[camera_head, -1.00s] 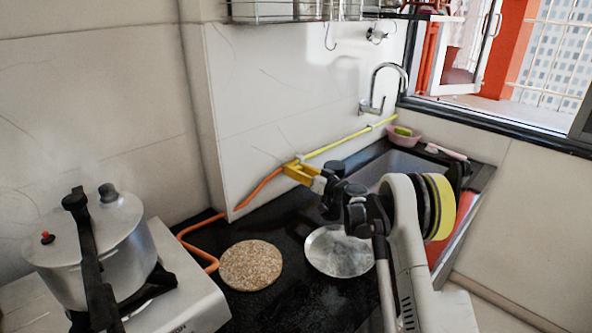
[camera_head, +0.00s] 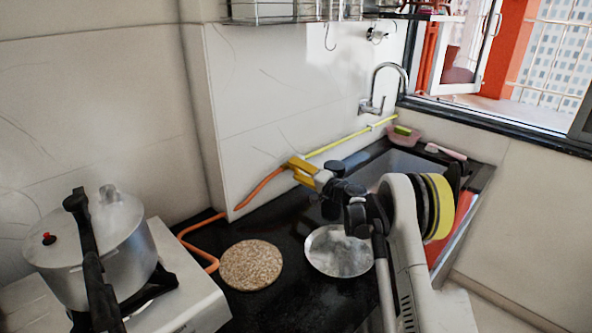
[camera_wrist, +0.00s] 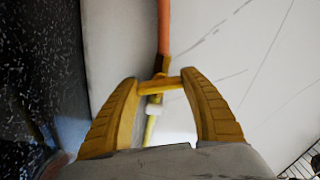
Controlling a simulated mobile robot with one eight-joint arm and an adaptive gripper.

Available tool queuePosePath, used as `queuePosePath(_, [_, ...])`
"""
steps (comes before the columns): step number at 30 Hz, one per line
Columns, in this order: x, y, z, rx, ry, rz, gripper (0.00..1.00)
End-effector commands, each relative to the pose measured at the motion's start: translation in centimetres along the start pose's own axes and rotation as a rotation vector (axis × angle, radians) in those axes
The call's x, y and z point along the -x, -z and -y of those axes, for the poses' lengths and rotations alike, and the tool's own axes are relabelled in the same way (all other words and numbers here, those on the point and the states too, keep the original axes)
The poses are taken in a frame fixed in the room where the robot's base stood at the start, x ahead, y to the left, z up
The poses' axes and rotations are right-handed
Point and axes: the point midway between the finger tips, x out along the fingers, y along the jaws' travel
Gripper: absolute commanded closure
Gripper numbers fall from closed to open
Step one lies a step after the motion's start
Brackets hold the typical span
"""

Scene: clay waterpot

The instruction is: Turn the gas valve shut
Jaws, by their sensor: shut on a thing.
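The yellow gas valve (camera_wrist: 160,84) sits on the wall, where the orange hose (camera_head: 262,188) meets the thin yellow pipe (camera_head: 350,140). In the wrist view its crossbar handle lies between the tips of my gripper (camera_wrist: 159,77), whose two yellow ribbed fingers are shut on it. In the head view my gripper (camera_head: 295,168) reaches the wall at this joint and hides most of the valve. The orange hose (camera_wrist: 164,30) and a white clip on the yellow pipe (camera_wrist: 150,130) also show in the wrist view.
A steaming pressure cooker (camera_head: 105,250) stands on the stove (camera_head: 190,300) at left. A cork mat (camera_head: 250,265) and a metal lid or plate (camera_head: 338,250) lie on the black counter. The sink (camera_head: 390,165) and tap (camera_head: 384,85) are behind my arm.

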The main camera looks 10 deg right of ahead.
Motion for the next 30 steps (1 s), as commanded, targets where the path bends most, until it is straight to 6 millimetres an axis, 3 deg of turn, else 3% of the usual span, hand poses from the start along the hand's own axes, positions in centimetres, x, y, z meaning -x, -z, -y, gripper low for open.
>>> queuePosePath(13, [-0.04, -0.03, 0.03, -0.296, 0.000, 0.001, 0.78])
queuePosePath(30, [-0.04, -0.03, 0.04, -0.377, 0.001, 0.001, 0.78])
